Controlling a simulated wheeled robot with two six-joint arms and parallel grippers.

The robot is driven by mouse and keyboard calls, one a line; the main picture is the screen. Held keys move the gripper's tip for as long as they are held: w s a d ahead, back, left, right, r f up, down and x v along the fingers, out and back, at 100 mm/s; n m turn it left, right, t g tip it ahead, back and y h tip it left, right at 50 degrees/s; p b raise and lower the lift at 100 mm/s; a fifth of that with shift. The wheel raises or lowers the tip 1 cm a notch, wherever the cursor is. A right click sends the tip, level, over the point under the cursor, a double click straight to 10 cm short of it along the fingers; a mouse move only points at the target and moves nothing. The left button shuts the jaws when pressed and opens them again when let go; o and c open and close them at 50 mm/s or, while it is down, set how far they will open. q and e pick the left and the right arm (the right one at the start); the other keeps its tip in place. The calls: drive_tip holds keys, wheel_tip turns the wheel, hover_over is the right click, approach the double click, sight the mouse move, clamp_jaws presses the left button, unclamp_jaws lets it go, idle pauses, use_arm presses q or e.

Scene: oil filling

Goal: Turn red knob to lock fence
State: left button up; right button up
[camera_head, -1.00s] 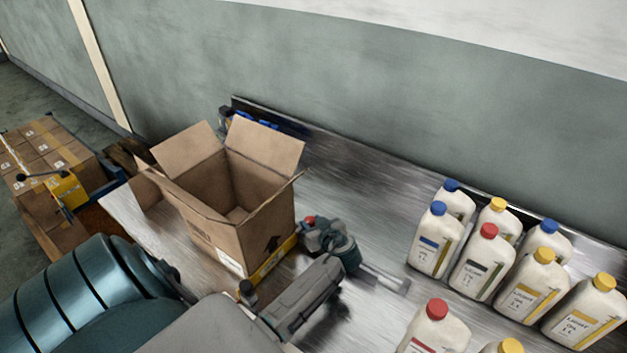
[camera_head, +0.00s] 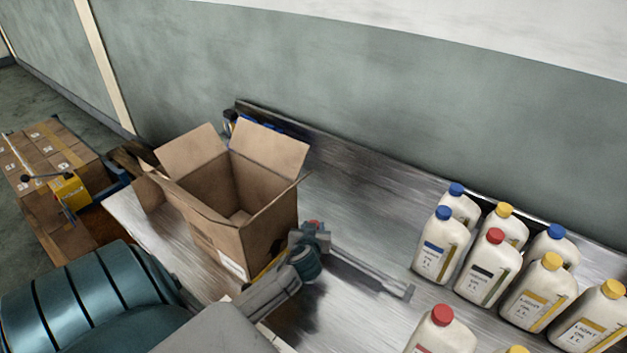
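The red knob (camera_head: 314,223) shows as a small red patch beside the right side of the open cardboard box (camera_head: 270,208). My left arm comes in from the lower left, and its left gripper (camera_head: 312,238) is at the knob and covers most of it. Its fingers are not clear, so I cannot tell whether they grip the knob or only touch it. A long metal bar (camera_head: 372,272), perhaps part of the fence, extends right from behind my wrist over the table. A yellow strip (camera_head: 264,270) shows at the box's foot. My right gripper is out of view.
White bottles with blue, yellow and red caps, such as this red-capped one (camera_head: 485,272), stand on the right of the metal table (camera_head: 365,215). The table between the box and bottles is mostly clear. Stacked cartons (camera_head: 45,160) stand at far left.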

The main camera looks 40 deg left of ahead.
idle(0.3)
use_arm(q)
drive_tip(key=o, duration=0.9)
drive_tip(key=shift+o, duration=0.2)
